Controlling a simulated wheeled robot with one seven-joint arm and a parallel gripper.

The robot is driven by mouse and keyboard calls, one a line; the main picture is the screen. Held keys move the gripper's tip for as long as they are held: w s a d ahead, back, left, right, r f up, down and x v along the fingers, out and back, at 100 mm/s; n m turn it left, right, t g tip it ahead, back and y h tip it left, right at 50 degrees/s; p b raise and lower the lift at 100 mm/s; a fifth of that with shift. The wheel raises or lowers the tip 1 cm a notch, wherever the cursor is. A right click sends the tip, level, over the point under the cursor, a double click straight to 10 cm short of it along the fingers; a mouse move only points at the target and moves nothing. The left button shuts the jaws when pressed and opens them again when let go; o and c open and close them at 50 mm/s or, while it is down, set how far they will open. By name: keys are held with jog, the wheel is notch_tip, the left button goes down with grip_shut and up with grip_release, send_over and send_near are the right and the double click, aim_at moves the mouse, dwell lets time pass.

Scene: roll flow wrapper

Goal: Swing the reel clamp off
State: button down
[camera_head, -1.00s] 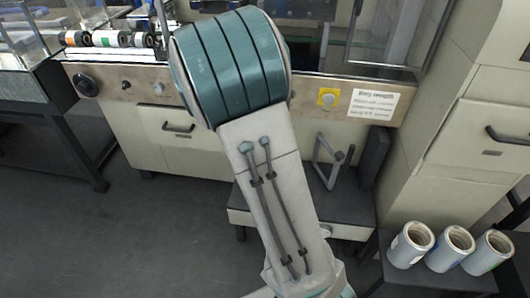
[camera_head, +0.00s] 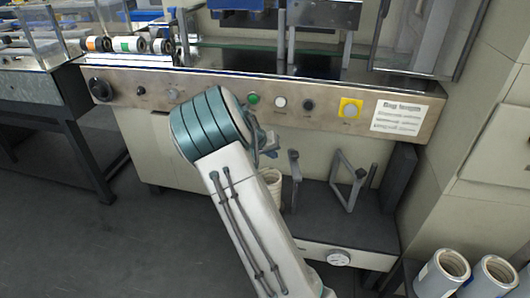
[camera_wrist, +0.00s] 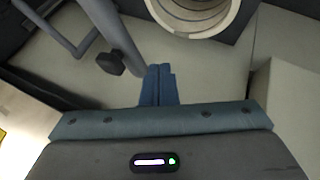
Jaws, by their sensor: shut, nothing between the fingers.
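A grey angled metal bracket with a dark knob, seemingly the reel clamp (camera_head: 347,183), stands above the low dark shelf in the head view. A slim grey upright (camera_head: 294,180) with a dark top stands left of it. A pale reel (camera_head: 272,187) sits further left, partly hidden behind my arm. In the wrist view, grey bars with a dark knob (camera_wrist: 110,64) are at upper left. The reel's round end (camera_wrist: 195,14) is at the top. My gripper (camera_wrist: 160,70) is shut and empty, apart from the knob and the reel. In the head view my gripper (camera_head: 270,150) is small and partly hidden.
The machine's control panel (camera_head: 220,85) with buttons runs above the shelf (camera_head: 330,222). A yellow-backed button (camera_head: 351,108) and a white label (camera_head: 402,117) are at its right. Spare rolls (camera_head: 440,275) stand at lower right. The floor at left is clear.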

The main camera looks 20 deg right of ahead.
aim_at(293, 152)
jog(key=shift+s+d+r+b, duration=0.1)
jog(key=shift+s+d+b, duration=0.2)
jog(key=shift+d, duration=0.6)
jog(key=shift+s+d+r+b, duration=0.15)
jog(key=shift+s+d, duration=0.15)
jog(key=shift+d, duration=0.6)
jog(key=shift+d+f+m+g+p, duration=0.1)
jog(key=shift+d+m+g+p, duration=0.7)
jog(key=shift+m, duration=0.35)
jog(key=shift+d+m+g+p, duration=0.6)
jog(key=shift+d+m+p, duration=0.25)
jog(key=shift+m, duration=0.3)
